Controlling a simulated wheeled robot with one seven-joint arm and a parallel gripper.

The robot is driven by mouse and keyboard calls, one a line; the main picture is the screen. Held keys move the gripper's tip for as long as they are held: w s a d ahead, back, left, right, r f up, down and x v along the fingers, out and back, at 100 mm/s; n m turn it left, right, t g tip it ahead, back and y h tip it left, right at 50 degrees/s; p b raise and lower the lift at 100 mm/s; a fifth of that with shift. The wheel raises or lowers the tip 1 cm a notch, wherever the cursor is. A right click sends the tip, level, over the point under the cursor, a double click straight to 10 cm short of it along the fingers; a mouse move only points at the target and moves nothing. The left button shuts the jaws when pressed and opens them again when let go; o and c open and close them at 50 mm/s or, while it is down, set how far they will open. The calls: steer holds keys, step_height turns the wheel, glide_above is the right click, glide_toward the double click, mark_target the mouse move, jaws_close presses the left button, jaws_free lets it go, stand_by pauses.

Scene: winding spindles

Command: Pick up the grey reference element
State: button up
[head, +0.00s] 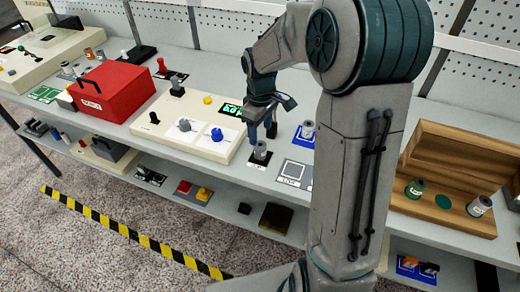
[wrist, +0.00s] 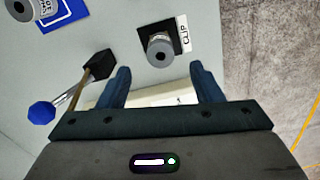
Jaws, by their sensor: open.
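A grey cylinder (head: 260,149) with a dark hole in its top stands upright on a black square plate on the upper shelf. In the wrist view the grey cylinder (wrist: 159,46) stands beside a white label reading "CLIP". A second grey cylinder (head: 307,129) stands on a blue pad to its right; it is cut by the top left edge of the wrist view (wrist: 22,8). I cannot tell by a mark which is the reference element. My gripper (head: 262,130) points down above the first cylinder. Its fingers (wrist: 160,71) are open and empty, with that cylinder just beyond the tips.
A blue-knobbed lever (wrist: 70,90) with a black block lies left of the fingers in the wrist view. A cream control panel (head: 190,125) and a red box (head: 112,90) stand to the left. A square framed pad (head: 294,172) and a wooden box (head: 440,205) with spindles lie right.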

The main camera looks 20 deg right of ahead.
mark_target(260, 144)
step_height(260, 144, down, 8)
steer(key=shift+a+f+p, duration=0.1)
steer(key=shift+f+p, duration=0.1)
steer(key=shift+p, duration=0.35)
steer(key=c, duration=1.1)
steer(key=shift+c, duration=0.2)
steer(key=shift+r, duration=0.1)
steer(key=shift+w+r, duration=0.1)
steer(key=shift+r, duration=0.3)
steer(key=r, duration=0.2)
steer(key=s+r+b, duration=0.1)
steer(key=shift+r, duration=0.35)
steer(key=s+d+r, duration=0.1)
steer(key=s+r, duration=0.2)
steer(key=s, duration=0.2)
steer(key=s+r+b, duration=0.1)
steer(key=s+r, duration=0.2)
steer(key=s, duration=0.2)
steer(key=shift+s+d+r, duration=0.15)
steer(key=shift+s+d, duration=0.2)
steer(key=shift+s, duration=0.05)
